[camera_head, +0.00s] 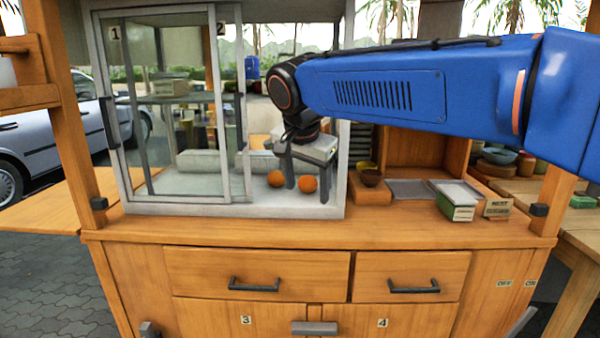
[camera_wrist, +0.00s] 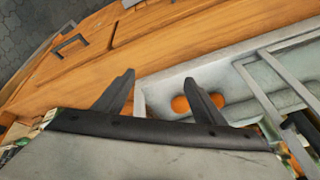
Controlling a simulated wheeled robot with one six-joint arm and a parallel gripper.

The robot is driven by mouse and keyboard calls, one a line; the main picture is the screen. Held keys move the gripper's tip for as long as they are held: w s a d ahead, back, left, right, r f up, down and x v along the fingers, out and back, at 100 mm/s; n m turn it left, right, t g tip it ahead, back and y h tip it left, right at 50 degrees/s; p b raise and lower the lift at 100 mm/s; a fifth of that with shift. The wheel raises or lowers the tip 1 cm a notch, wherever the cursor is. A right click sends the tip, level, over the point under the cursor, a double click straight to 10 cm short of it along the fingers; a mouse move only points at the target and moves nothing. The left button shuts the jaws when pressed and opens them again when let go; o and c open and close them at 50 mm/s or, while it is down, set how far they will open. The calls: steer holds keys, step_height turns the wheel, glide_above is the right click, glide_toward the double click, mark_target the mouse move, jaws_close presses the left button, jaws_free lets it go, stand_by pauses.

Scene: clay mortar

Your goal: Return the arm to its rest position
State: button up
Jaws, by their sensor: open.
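My blue arm reaches in from the right in the head view. My gripper (camera_head: 306,172) points down over the right end of the white glass-fronted cabinet (camera_head: 235,207). Its two fingers are apart. Two orange balls (camera_head: 276,179) (camera_head: 307,184) lie on the cabinet floor close to the fingers.
The wooden counter (camera_head: 380,224) has drawers (camera_head: 255,272) below. To the cabinet's right are small bowls (camera_head: 371,177) on a wooden block, a grey tray (camera_head: 410,189) and small boxes (camera_head: 455,205). A wooden post (camera_head: 75,120) stands at left. The counter's front strip is clear.

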steer(key=s+d+f+n, duration=0.25)
steer(key=s+d, duration=0.25)
steer(key=d, duration=0.6)
steer(key=s+d+f+n, duration=0.4)
steer(key=s+d+f, duration=1.2)
steer(key=s, duration=0.5)
step_height(320, 180, down, 3)
steer(key=shift+s+d+r+y, duration=0.15)
steer(key=shift+d+r+y, duration=0.05)
steer(key=shift+y, duration=0.2)
steer(key=shift+c, duration=0.3)
